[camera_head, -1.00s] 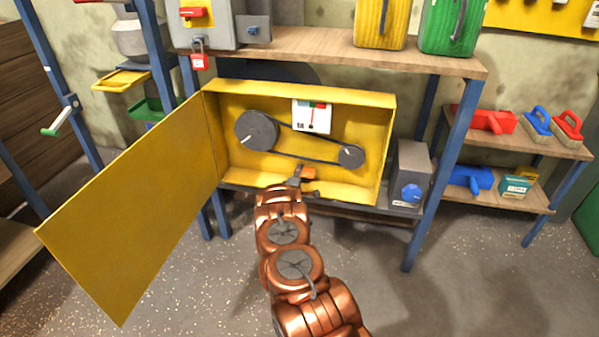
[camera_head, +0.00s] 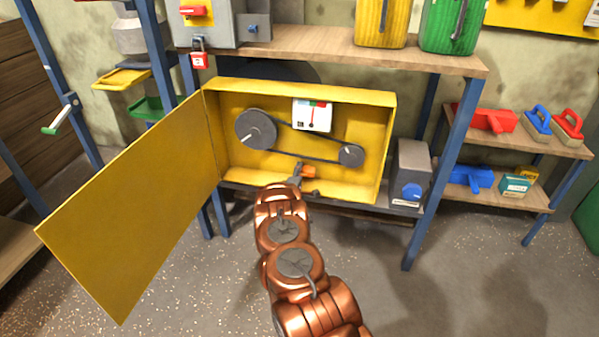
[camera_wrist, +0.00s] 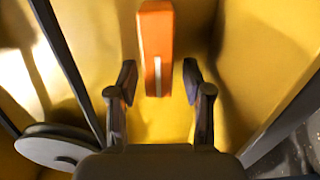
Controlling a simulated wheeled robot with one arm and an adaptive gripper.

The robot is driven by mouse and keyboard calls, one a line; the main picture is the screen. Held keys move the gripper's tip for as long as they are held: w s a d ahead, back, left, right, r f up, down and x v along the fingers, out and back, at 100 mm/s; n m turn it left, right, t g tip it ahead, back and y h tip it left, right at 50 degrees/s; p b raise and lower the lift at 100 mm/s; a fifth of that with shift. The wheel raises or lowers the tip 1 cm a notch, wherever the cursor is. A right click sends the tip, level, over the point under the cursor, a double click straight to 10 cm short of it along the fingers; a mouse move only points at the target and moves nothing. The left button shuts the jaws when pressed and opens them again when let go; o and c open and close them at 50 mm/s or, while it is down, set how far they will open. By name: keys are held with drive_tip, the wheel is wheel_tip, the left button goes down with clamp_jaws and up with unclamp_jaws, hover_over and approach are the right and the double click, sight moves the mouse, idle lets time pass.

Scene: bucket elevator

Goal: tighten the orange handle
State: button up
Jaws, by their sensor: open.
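The orange handle (camera_head: 308,170) sits low inside the open yellow box, below the belt. In the wrist view the orange handle (camera_wrist: 155,48) is a bar with a pale line along it, upright in the picture. My gripper (camera_wrist: 160,80) is open, with one finger on each side of the handle's lower end. A gap shows on both sides, so neither finger appears to touch it. In the head view my gripper (camera_head: 298,172) is small and partly hidden by my arm, just at the handle's left.
Two grey pulleys, the larger one (camera_head: 256,129) and the smaller one (camera_head: 351,156), carry a dark belt (camera_head: 300,156). A white gauge (camera_head: 312,115) hangs above. The yellow door (camera_head: 135,205) stands open at left. A grey motor box (camera_head: 410,170) stands at right.

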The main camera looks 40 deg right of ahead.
drive_tip(key=v, duration=1.1)
drive_tip(key=shift+a, duration=0.25)
drive_tip(key=shift+s, duration=0.1)
